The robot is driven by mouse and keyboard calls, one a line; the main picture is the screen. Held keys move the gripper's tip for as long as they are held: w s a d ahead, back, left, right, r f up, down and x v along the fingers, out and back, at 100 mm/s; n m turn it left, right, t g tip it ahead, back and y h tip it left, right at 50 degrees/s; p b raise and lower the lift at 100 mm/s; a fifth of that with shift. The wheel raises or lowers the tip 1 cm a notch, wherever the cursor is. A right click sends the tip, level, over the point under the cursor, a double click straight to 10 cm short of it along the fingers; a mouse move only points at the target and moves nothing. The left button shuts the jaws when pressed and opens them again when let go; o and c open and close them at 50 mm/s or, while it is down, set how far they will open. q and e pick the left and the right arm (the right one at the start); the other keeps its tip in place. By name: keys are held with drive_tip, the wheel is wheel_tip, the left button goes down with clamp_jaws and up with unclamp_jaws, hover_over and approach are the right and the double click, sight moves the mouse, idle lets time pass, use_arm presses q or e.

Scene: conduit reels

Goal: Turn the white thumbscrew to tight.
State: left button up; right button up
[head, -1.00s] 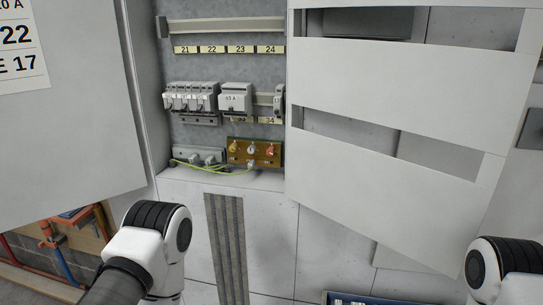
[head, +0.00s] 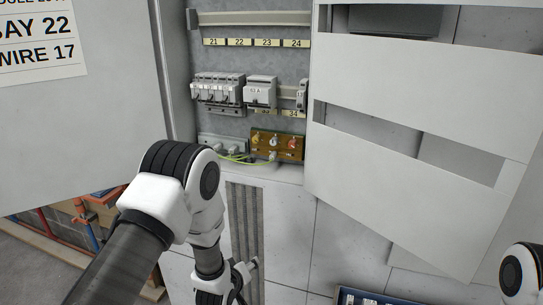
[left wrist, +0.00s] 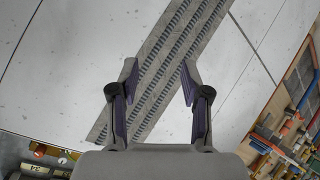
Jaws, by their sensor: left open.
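The white thumbscrew (head: 274,142) is small in the head view. It sits in the middle of a brown board (head: 292,155) low in the open cabinet, between a yellow thumbscrew (head: 256,137) and a red one (head: 292,143). How tight it is cannot be told. My left gripper (head: 248,268) is below and left of the board, in front of the grooved grey strip, apart from the thumbscrew. The left wrist view shows its jaws (left wrist: 158,72) open and empty over that strip. My right gripper is out of view; only part of that arm shows.
Breakers (head: 220,92) sit above the board, and a green-yellow wire (head: 238,159) runs beside it. A large grey door (head: 75,115) stands at left, and a slotted white panel (head: 425,155) hangs at right. Pipes and bricks (head: 100,215) are at lower left.

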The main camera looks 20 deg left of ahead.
use_arm(q)
drive_tip(key=w+r+t, duration=0.1)
drive_tip(key=w+r, duration=0.2)
drive_tip(key=r, duration=0.3)
drive_tip(key=w+r+t, duration=0.2)
drive_tip(key=w+r, duration=0.1)
drive_tip(key=r, duration=0.3)
drive_tip(key=w+d+r+t, duration=0.1)
drive_tip(key=w+r, duration=0.3)
drive_tip(key=r, duration=0.3)
drive_tip(key=shift+w+r+t+p, duration=0.1)
drive_tip(key=shift+t+p, duration=0.2)
drive_tip(key=shift+p, duration=0.05)
drive_tip(key=t, duration=0.2)
approach(273, 143)
drive_tip(key=w, duration=0.4)
drive_tip(key=w+p, duration=0.1)
drive_tip(key=w, duration=0.3)
drive_tip(key=shift+w+a+r+p, duration=0.1)
drive_tip(key=shift+w+r+p, duration=0.1)
drive_tip(key=shift+w+p, duration=0.1)
drive_tip(key=shift+w, duration=0.3)
clamp_jaws()
